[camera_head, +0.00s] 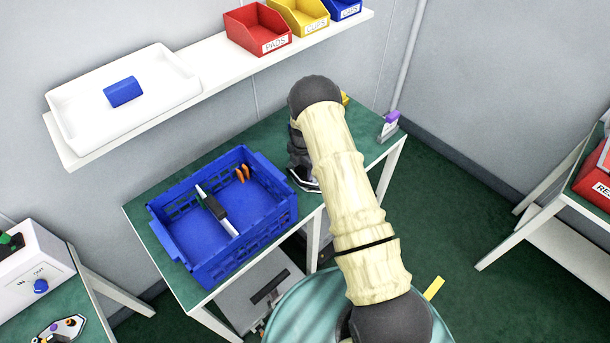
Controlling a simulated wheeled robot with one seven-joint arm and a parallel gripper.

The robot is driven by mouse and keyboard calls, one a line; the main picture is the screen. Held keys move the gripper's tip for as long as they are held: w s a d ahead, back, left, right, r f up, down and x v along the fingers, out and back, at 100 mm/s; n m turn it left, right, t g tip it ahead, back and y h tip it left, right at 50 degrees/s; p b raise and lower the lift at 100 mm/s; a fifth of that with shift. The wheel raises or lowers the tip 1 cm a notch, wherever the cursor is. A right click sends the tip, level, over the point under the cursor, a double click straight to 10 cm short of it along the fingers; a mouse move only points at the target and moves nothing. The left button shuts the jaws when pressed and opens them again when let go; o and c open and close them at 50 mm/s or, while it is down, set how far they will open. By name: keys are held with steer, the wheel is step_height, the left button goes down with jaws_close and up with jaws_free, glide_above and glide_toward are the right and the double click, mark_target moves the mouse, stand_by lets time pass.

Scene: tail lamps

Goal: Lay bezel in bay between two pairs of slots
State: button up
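I cannot tell for sure which piece is the bezel. A long dark-and-white strip (215,208) lies across the middle of the blue crate (190,256), on the green-topped table. Two small orange pieces (242,173) are at the crate's far right. No pairs of slots can be made out at this size. My gripper (307,181) points down over the table, just right of the crate. My arm hides part of it, and its fingers are too small and dark to read. I cannot see anything held in it.
A white tray (72,122) with a blue block (123,92) stands on the wall shelf, beside red (240,36), yellow and blue bins. A purple-topped item (390,122) stands at the table's right end. A white box (35,270) is at lower left. Open green floor lies right.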

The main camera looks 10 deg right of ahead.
mark_target(303, 170)
steer(key=c, duration=0.4)
steer(key=shift+r, duration=0.15)
step_height(303, 170, up, 10)
steer(key=b, duration=0.2)
stand_by(0.6)
